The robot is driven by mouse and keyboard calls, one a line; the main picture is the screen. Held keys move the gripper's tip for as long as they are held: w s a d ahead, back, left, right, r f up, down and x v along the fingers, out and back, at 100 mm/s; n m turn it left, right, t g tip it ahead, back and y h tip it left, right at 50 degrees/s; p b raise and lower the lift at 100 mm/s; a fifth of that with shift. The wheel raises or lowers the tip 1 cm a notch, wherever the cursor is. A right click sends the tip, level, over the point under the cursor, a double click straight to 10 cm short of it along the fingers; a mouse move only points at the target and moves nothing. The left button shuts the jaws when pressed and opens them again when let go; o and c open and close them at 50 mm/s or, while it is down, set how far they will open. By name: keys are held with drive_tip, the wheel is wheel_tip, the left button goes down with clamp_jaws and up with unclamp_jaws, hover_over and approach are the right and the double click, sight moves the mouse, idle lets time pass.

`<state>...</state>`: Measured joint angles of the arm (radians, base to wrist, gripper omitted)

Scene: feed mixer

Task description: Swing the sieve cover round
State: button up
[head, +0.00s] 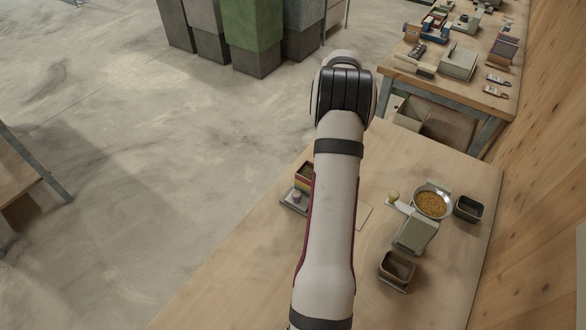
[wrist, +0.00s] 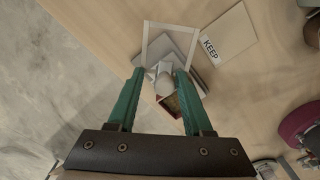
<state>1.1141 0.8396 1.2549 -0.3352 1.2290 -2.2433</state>
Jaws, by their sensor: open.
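In the wrist view, my gripper (wrist: 160,73) has its two green fingers apart, one on each side of a pale rounded knob (wrist: 163,80). I cannot tell whether either finger touches the knob. The knob stands over a grey plate with a pale square frame (wrist: 150,40), which looks like the sieve cover. Below it shows a reddish box (wrist: 169,104) with brown stuff inside, partly hidden by the knob and right finger. In the head view, the striped box (head: 303,182) and a grey piece with a knob (head: 293,205) stand left of my arm, which hides my gripper.
A card marked KEEP (wrist: 229,36) lies right of the frame. In the head view, a bowl of yellow grain (head: 432,204) on a grey machine (head: 412,236) and two dark tubs (head: 468,208) (head: 397,268) stand right of my arm. The table's left edge is close to the striped box.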

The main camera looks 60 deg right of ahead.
drive_tip(key=shift+s+f, duration=0.15)
drive_tip(key=shift+s, duration=0.1)
drive_tip(key=shift+w+r, duration=0.1)
drive_tip(key=shift+r, duration=3)
